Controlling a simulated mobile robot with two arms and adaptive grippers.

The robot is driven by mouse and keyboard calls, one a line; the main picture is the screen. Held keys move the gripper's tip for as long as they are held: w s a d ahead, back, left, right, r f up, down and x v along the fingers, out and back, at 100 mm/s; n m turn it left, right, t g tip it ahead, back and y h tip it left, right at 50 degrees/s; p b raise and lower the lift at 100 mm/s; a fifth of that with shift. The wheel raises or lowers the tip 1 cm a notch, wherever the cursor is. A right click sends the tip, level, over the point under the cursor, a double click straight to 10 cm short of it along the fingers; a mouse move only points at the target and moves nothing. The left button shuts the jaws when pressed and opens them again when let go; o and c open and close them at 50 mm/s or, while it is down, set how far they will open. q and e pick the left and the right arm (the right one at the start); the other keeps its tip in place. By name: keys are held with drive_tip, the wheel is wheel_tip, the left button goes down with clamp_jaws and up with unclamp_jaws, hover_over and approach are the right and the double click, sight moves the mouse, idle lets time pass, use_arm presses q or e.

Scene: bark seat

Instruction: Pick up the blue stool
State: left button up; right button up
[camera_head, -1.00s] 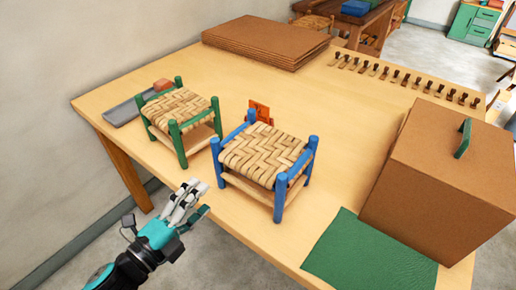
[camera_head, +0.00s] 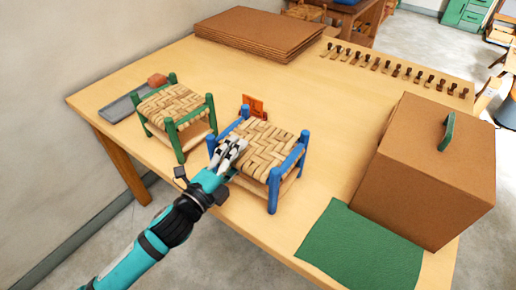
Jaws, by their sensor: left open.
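The blue stool (camera_head: 273,146) stands upright on the wooden table, with blue posts and a woven bark seat. My left gripper (camera_head: 234,150) is open at the stool's left side, in front of its left blue posts and seat edge. It hides part of the stool's near left side. I cannot tell whether the fingers touch the stool. My right gripper is not in view.
A green stool (camera_head: 175,105) with a like woven seat stands close on the left. A large brown box (camera_head: 432,165) with a green handle and a green mat (camera_head: 360,250) are on the right. Brown sheets (camera_head: 260,32) lie behind. An orange piece (camera_head: 254,105) is behind the blue stool.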

sight(247, 148)
use_arm(q)
drive_tip(key=x, duration=0.4)
drive_tip(key=shift+d+f+p, duration=0.1)
drive_tip(key=shift+d+p, duration=0.15)
drive_tip(key=shift+p, duration=0.05)
drive_tip(key=shift+s, duration=0.1)
clamp_jaws()
